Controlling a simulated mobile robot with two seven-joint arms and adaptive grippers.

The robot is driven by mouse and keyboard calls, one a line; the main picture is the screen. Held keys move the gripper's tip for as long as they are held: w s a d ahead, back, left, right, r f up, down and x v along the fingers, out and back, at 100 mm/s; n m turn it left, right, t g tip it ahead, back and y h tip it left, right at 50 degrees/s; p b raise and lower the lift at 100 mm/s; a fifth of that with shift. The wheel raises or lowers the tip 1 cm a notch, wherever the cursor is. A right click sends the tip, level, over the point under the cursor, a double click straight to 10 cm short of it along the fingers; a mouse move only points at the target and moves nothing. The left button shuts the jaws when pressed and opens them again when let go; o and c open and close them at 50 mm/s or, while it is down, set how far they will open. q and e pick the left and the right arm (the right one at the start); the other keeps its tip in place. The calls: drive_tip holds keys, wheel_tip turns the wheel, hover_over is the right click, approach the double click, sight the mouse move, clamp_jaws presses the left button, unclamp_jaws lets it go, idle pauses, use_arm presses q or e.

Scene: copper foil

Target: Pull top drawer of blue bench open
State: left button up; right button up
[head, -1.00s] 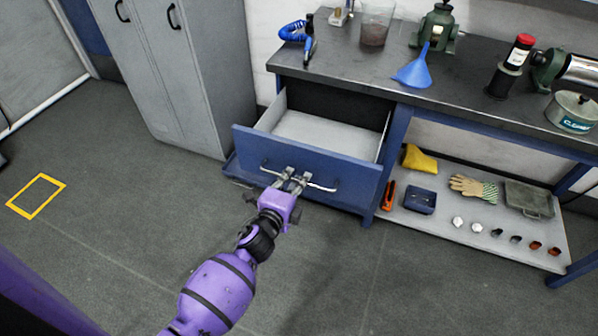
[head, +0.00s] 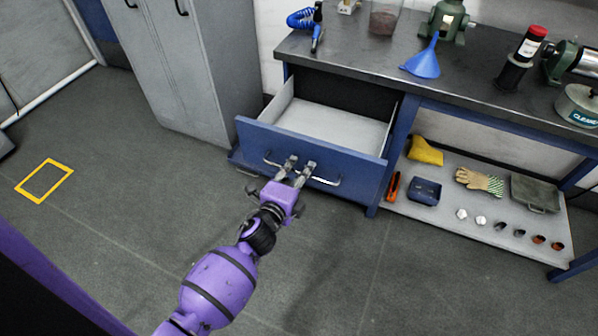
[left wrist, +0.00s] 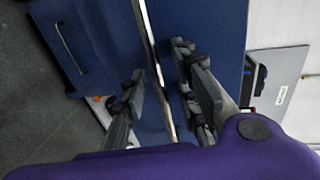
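The blue bench's top drawer (head: 330,150) is pulled well out, and its pale, empty inside shows. My left gripper (head: 298,168) is at the bar handle (head: 325,181) on the drawer front. In the left wrist view, the handle bar (left wrist: 154,62) runs between the two fingers (left wrist: 160,85), one on each side. The fingers stand apart, with visible gaps beside the bar; contact is hard to tell. My right gripper is not in view.
Below, a lower drawer's handle (left wrist: 70,47) shows in the left wrist view. A grey locker (head: 200,70) stands left of the bench. The worktop (head: 370,60) holds a blue funnel (head: 424,63) and other items. The floor in front is clear.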

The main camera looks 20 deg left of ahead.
use_arm(q)
drive_tip(key=v, duration=1.2)
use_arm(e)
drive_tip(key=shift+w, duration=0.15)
use_arm(q)
drive_tip(key=s+f+n+g+p, duration=0.2)
drive_tip(key=s+n+p, duration=0.3)
drive_tip(key=s+n, duration=0.4)
drive_tip(key=s+d+f+n+g+p, duration=0.1)
drive_tip(key=s+n+g+p, duration=0.4)
drive_tip(key=s, duration=1.3)
drive_tip(key=f+n, duration=0.1)
drive_tip(key=n, duration=0.3)
drive_tip(key=shift+s, duration=0.25)
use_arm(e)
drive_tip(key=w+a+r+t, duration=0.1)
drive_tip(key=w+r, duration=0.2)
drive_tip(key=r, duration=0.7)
